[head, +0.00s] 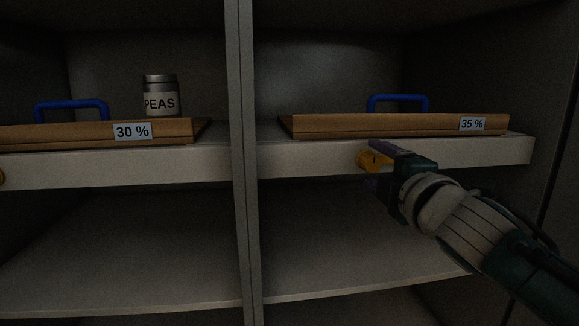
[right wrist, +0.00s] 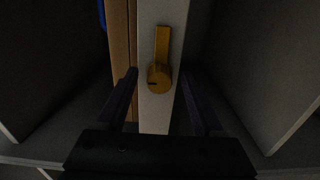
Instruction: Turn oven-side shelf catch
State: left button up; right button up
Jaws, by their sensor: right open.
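A yellow shelf catch (head: 368,161) sits on the pale front edge of the right-hand shelf. In the right wrist view the catch (right wrist: 158,76) is a round knob with a flat arm pointing to the top of the picture, along the shelf edge. My right gripper (head: 376,164) is at this catch, open, with its dark fingers on either side of the knob in the right wrist view (right wrist: 159,84). I cannot tell whether a finger touches it. A second yellow catch (head: 2,176) is cut off at the left edge. Which one is oven-side is not shown. My left gripper is out of view.
A wooden board marked 35 % (head: 390,124) with a blue handle (head: 398,98) lies on the right shelf. A 30 % board (head: 95,133) and a PEAS jar (head: 161,97) are on the left. An upright divider (head: 241,160) separates them. The lower shelf (head: 330,245) looks bare.

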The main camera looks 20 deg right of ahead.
jog(key=p+v, duration=0.2)
jog(key=v, duration=0.7)
jog(key=shift+s, duration=0.25)
jog(key=shift+a+r+p, duration=0.1)
jog(key=shift+p, duration=0.2)
